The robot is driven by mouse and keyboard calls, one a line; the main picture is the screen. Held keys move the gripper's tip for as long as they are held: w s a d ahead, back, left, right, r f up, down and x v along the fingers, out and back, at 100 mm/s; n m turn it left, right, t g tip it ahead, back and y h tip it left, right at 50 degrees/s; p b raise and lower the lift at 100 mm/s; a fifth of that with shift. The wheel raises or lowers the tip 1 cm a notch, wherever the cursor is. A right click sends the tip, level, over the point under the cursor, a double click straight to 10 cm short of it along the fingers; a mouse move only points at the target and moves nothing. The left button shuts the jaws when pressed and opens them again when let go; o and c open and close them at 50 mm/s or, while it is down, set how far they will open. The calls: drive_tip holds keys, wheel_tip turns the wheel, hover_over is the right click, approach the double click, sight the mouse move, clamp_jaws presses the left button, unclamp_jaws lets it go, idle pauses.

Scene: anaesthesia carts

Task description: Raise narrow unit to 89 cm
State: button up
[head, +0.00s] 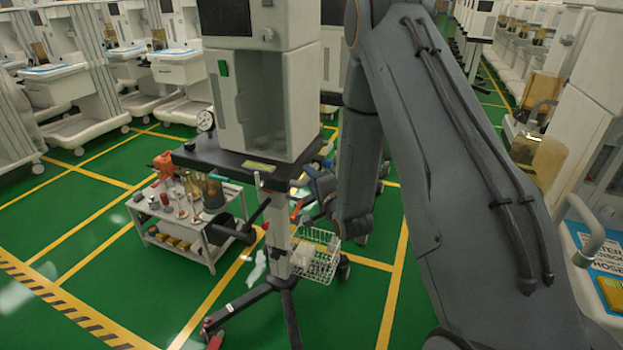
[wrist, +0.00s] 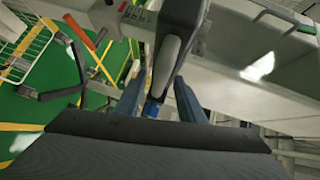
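The narrow unit (head: 262,85) is a tall pale cabinet with a green tag, standing on a dark shelf (head: 235,163) on a single column (head: 277,235) with dark legs. A black lever (head: 260,213) sticks out beside the column. My arm comes down on the right of the unit, and my gripper (head: 318,188) is partly hidden by it near the shelf's right edge. In the wrist view, my gripper (wrist: 160,90) has its two blue-grey fingers apart, on either side of a dark handle with a grey face (wrist: 172,55). A gap shows by the left finger; firm contact is not visible.
A wire basket (head: 316,255) hangs low on the column's right. A low white trolley (head: 185,222) with bottles and small items stands to the left. Rows of other carts line both sides. Green floor with yellow lines is open at front left.

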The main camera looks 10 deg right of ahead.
clamp_jaws()
drive_tip(key=shift+f, duration=0.15)
unclamp_jaws()
drive_tip(key=s+d+r+b, duration=0.1)
drive_tip(key=s+b, duration=0.1)
drive_tip(key=s, duration=0.5)
drive_tip(key=shift+s, duration=0.4)
idle(0.6)
